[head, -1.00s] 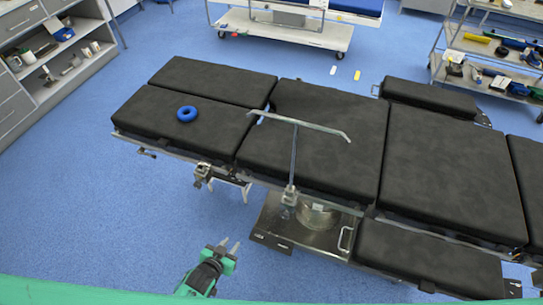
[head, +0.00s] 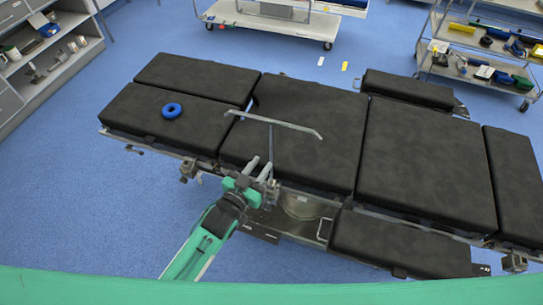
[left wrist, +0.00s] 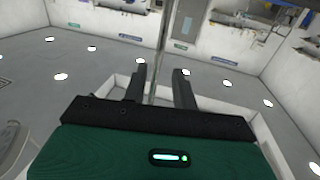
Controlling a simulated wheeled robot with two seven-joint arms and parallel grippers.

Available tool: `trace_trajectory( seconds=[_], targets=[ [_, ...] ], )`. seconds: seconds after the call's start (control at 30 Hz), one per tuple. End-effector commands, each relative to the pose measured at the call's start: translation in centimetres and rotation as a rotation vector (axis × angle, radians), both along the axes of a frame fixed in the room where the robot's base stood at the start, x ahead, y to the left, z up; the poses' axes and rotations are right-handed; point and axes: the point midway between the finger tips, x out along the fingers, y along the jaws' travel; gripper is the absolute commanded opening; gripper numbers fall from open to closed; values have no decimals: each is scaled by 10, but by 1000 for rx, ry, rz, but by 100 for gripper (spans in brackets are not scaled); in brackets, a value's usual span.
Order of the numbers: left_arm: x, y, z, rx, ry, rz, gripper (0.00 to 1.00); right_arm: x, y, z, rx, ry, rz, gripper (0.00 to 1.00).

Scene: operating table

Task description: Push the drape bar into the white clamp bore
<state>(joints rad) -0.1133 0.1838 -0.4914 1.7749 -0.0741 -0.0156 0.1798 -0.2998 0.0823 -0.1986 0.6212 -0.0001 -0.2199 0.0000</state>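The drape bar is a thin grey T-shape in the head view. Its long crosspiece (head: 275,123) hangs over the black table, and its upright post (head: 271,145) drops to the near side rail. A pale clamp (head: 272,188) sits at the post's foot, partly hidden by my gripper; its bore cannot be made out. My left gripper (head: 259,167) is close beside the post in the head view. In the left wrist view the post (left wrist: 162,45) stands upright between my two spread fingers (left wrist: 158,80), with gaps visible. My right gripper is out of view.
The operating table (head: 300,140) has black pads; a blue ring (head: 172,111) lies on its left part. Another rail clamp (head: 187,169) is left of my gripper. The table's metal base (head: 300,222) is below. Open blue floor (head: 80,220) lies at left.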

Motion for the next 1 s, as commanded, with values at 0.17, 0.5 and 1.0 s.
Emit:
trace_trajectory(
  seconds=[0.17, 0.5, 1.0],
  targets=[
    [11, -6, 0, 0, 1, 0, 28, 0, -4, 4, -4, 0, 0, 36],
    [37, -24, -5, 0, 1, 1, 28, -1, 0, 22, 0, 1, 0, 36],
    [55, -34, -9, 0, 1, 0, 24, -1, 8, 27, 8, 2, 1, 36]
  ],
)
